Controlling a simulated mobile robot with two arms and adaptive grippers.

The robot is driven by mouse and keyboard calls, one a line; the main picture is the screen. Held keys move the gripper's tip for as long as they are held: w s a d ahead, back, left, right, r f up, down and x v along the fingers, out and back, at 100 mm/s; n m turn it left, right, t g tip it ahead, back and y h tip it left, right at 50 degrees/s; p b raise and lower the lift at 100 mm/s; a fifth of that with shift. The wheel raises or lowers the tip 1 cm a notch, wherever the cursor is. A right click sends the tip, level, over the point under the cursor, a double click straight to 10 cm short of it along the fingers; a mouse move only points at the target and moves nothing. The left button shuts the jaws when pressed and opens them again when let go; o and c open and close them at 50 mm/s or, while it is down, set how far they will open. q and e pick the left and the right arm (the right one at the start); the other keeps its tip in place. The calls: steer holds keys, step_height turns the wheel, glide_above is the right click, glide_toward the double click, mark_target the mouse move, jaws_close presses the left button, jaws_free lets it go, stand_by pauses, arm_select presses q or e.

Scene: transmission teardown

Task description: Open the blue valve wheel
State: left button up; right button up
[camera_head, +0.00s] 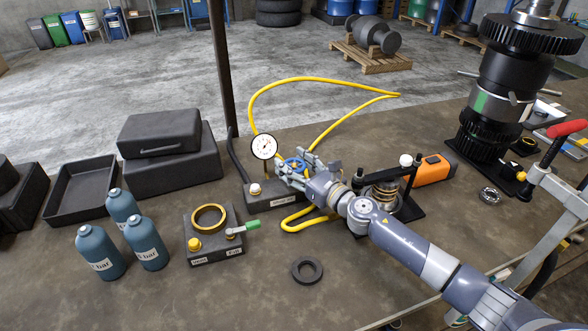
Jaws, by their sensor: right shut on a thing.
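The blue valve wheel (292,163) sits on a dark block (258,197) with a round pressure gauge (263,147) at its left. My right arm reaches in from the lower right, and my right gripper (297,168) is shut on the wheel. The fingers and wrist hide part of the wheel, so its turn angle cannot be read. My left gripper is not in view.
A yellow hose (300,79) loops behind the block. A small fixture with a green lever (251,224), blue bottles (100,252) and a dark ring (307,270) lie left and in front. An orange box (434,170) and a tall gear stack (497,85) stand right.

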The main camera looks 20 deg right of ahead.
mark_target(293, 163)
stand_by(0.4)
steer(key=o, duration=1.1)
steer(key=shift+r, duration=0.15)
steer(key=shift+r, duration=4.85)
